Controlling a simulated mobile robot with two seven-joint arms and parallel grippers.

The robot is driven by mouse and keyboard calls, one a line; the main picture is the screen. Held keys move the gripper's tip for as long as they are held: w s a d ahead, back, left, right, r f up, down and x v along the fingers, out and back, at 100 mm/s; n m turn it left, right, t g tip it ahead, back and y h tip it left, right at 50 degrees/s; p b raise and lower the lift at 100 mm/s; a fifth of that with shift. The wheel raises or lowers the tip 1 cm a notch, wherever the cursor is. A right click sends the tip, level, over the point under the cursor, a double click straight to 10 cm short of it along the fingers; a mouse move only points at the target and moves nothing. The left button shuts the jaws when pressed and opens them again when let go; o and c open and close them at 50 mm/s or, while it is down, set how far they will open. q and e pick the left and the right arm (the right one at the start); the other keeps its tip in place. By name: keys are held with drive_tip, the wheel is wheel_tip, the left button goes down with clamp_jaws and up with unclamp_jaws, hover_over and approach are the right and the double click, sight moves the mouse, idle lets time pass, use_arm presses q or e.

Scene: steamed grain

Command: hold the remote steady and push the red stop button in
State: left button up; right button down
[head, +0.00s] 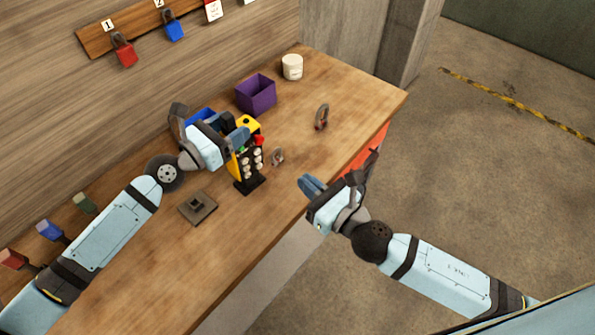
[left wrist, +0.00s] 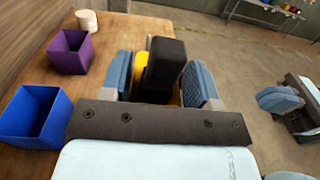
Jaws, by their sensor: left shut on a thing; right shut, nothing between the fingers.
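The remote (head: 250,163) stands upright on the wooden table, with a yellow body, a black front and pale round buttons. The red stop button (head: 259,140) is near its top. My left gripper (head: 239,137) is shut on the remote from the left. In the left wrist view, the blue fingers of my left gripper (left wrist: 160,84) sit on both sides of the remote (left wrist: 165,62), whose black part faces the camera. My right gripper (head: 308,187) is shut and empty, off the table's front edge, to the right of and apart from the remote.
A purple bin (head: 256,96), a blue bin (left wrist: 38,115) and a white tub (head: 292,67) stand behind the remote. A shackle (head: 322,117) and a small metal piece (head: 277,157) lie to its right. A grey block (head: 197,207) lies in front. Padlocks hang on the wall.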

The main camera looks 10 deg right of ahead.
use_arm(q)
drive_tip(key=shift+a+f, duration=0.1)
drive_tip(key=shift+f, duration=0.3)
drive_tip(key=o, duration=1.2)
drive_tip(key=shift+c, duration=0.2)
drive_tip(key=shift+o, duration=1)
drive_tip(key=shift+w+r, duration=0.1)
drive_tip(key=shift+r, duration=0.05)
